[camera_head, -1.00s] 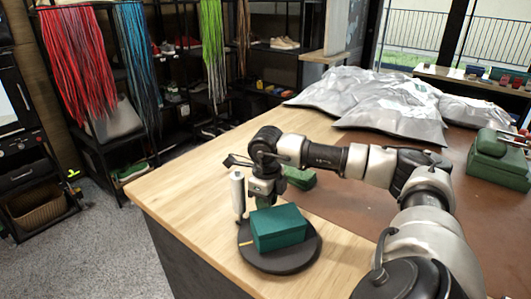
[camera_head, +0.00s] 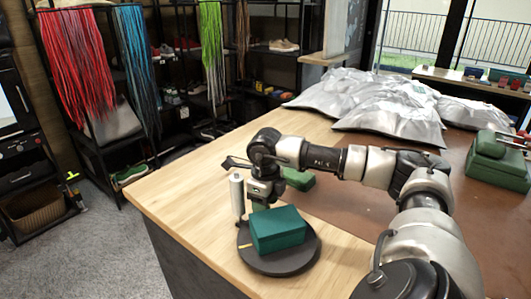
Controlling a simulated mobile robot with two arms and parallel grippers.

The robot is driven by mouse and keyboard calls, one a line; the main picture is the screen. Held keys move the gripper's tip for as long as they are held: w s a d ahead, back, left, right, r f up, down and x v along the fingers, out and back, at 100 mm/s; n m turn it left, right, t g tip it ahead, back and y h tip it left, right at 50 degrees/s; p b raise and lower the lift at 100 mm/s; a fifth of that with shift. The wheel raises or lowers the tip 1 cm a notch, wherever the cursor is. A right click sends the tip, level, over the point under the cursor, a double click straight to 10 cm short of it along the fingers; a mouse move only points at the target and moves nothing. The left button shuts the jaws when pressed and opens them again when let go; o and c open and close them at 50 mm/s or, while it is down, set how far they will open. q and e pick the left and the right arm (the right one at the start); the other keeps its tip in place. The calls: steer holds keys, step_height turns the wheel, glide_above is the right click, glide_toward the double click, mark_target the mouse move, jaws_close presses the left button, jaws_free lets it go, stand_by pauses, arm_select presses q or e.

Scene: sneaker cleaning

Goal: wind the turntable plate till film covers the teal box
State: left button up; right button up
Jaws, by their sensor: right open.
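The teal box (camera_head: 278,231) sits on the round dark turntable plate (camera_head: 283,264) near the table's front left corner. No film shows over the box. A white film roll (camera_head: 237,196) stands upright at the plate's back left edge. A small yellow mark (camera_head: 246,246) shows on the plate's left side. My right gripper (camera_head: 261,203) points down just behind the box, beside the roll; it is open, its fingertips partly hidden by the box. My left gripper is not in view.
A green box (camera_head: 298,179) lies behind my right gripper. Silvery bags (camera_head: 390,110) cover the table's back. Stacked green boxes (camera_head: 499,160) stand at the right. Bare wood (camera_head: 185,185) lies left of the plate. Shelves with laces and shoes stand beyond.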

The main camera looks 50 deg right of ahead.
step_height(320, 180, up, 11)
stand_by(0.4)
steer(key=shift+f, duration=0.1)
steer(key=shift+c, duration=0.3)
